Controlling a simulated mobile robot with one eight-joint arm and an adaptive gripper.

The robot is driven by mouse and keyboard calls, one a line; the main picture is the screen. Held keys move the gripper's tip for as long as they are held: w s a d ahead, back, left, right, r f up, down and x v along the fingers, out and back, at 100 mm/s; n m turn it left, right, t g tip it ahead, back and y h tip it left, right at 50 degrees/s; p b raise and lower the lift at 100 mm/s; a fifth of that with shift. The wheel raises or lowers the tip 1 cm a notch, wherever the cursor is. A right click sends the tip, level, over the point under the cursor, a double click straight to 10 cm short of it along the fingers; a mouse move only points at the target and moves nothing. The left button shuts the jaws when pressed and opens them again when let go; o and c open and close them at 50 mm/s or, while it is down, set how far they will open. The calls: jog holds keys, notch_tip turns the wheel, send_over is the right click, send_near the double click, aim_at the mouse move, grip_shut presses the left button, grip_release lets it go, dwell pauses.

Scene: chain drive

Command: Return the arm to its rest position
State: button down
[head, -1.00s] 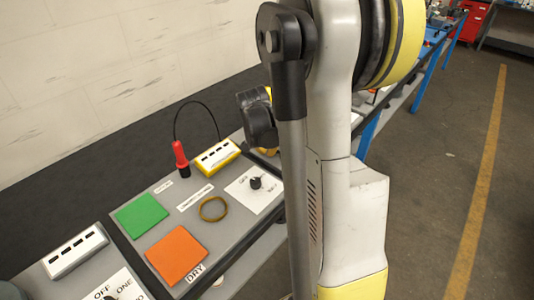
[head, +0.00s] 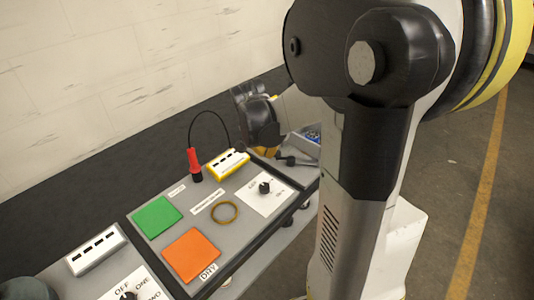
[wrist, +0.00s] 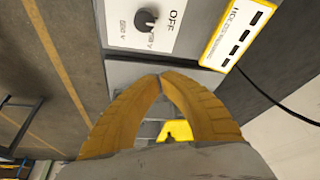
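My arm rises large in the right half of the head view. Its wrist end, a dark part, hangs above the far end of the workbench, partly hidden by my arm links. My gripper (wrist: 161,75) shows in the wrist view as two brownish-yellow fingers whose tips meet. Nothing shows between the tips. The fingers are apart from the knob panel and the yellow port box beyond them.
The bench carries a green pad (head: 157,216), an orange pad (head: 191,256), a brown ring (head: 224,211), a red-handled tool (head: 194,165), a yellow port box (head: 228,165) and a knob panel (head: 265,193). A pale wall (head: 130,50) stands behind. Floor (head: 455,180) lies at right.

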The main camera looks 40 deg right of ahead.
jog(key=shift+r, duration=0.25)
jog(key=shift+a, duration=0.1)
jog(key=s+a+r+n+t+y, duration=0.1)
jog(key=s+a+r+n, duration=0.1)
jog(key=a, duration=0.6)
jog(key=s+a+r+n+t+y, duration=0.1)
jog(key=s+a+r+n+t, duration=0.1)
jog(key=a+n, duration=0.4)
jog(key=s+a+r+n+t+y, duration=0.2)
jog(key=s+a, duration=0.4)
jog(key=a, duration=0.6)
jog(key=r+n, duration=0.1)
jog(key=n, duration=0.1)
jog(key=shift+r+n, duration=0.2)
jog(key=shift+n, duration=0.2)
jog(key=shift+s, duration=0.1)
